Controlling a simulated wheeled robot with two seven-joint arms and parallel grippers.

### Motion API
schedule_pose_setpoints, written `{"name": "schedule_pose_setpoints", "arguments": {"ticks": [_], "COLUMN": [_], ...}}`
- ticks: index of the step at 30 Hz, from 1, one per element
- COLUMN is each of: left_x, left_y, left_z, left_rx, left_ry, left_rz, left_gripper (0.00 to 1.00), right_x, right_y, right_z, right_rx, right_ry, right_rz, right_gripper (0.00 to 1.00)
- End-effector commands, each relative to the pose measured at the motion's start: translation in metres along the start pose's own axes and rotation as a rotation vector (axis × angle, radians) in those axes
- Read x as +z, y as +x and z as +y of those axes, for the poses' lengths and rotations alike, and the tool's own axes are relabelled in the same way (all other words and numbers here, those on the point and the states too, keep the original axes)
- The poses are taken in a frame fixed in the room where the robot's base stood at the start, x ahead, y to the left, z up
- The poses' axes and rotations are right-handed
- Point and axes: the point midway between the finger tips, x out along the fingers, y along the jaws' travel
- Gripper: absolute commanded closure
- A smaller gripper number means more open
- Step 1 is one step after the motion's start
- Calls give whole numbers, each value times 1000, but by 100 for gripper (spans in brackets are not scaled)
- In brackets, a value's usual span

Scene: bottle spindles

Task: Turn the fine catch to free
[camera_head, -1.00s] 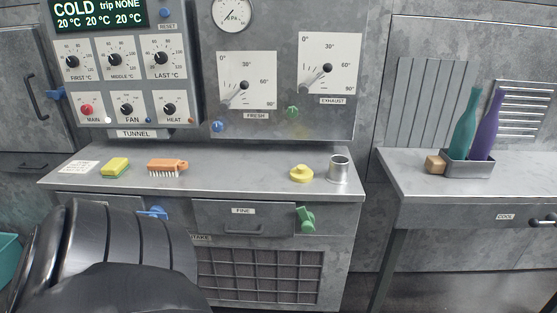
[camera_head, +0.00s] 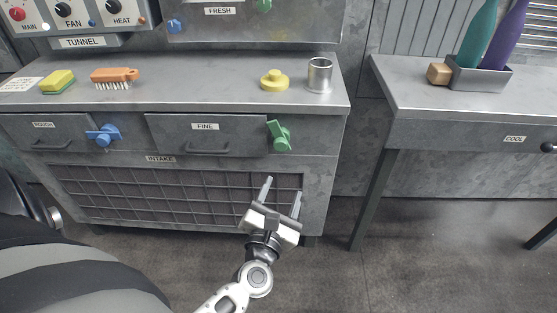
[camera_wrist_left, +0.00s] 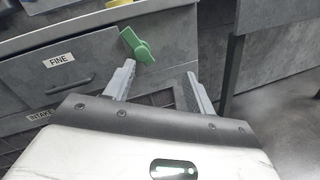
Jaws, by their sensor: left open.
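The fine catch is a green turning handle (camera_head: 280,136) on the cabinet front, just right of the drawer labelled FINE (camera_head: 171,138). It stands tilted, its upper end leaning left. In the left wrist view the green catch (camera_wrist_left: 137,45) shows beyond the fingers, and the FINE drawer (camera_wrist_left: 30,84) lies to its left. My left gripper (camera_head: 283,194) is open and empty below the catch, in front of the intake grille, with its fingers pointing up toward the cabinet. Its fingers (camera_wrist_left: 158,88) do not touch the catch. My right gripper is not seen.
A blue catch (camera_head: 104,135) sits beside the left drawer (camera_head: 52,136). The worktop holds a yellow knob-topped object (camera_head: 274,79), a metal cup (camera_head: 319,75), a brush (camera_head: 114,76) and a sponge (camera_head: 57,81). A side table (camera_head: 455,133) stands right, with open floor before it.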

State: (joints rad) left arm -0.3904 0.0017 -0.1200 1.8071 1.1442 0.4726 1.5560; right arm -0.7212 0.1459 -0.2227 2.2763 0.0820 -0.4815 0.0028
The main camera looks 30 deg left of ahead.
Motion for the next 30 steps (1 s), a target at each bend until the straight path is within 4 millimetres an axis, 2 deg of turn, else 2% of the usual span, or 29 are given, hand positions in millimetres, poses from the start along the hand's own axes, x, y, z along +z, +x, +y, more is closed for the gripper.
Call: {"name": "schedule_pose_setpoints", "arguments": {"ticks": [1, 3, 6, 11, 24, 30], "left_x": [-15, -24, -30, -30, -40, -43], "left_y": [4, 6, 11, 32, 125, 153], "left_z": [3, 9, 14, 18, 29, 32], "left_rx": [52, 105, 141, 146, 142, 141], "left_ry": [-127, -252, -333, -343, -337, -337], "left_rz": [29, 54, 70, 69, 68, 70], "left_gripper": [45, 45, 45, 45, 45, 45], "right_x": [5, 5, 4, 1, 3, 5], "right_y": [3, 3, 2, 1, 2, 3], "right_z": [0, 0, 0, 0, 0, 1], "right_rx": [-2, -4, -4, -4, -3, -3], "right_ry": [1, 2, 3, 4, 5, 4], "right_rz": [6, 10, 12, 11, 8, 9], "right_gripper": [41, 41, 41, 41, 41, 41]}}
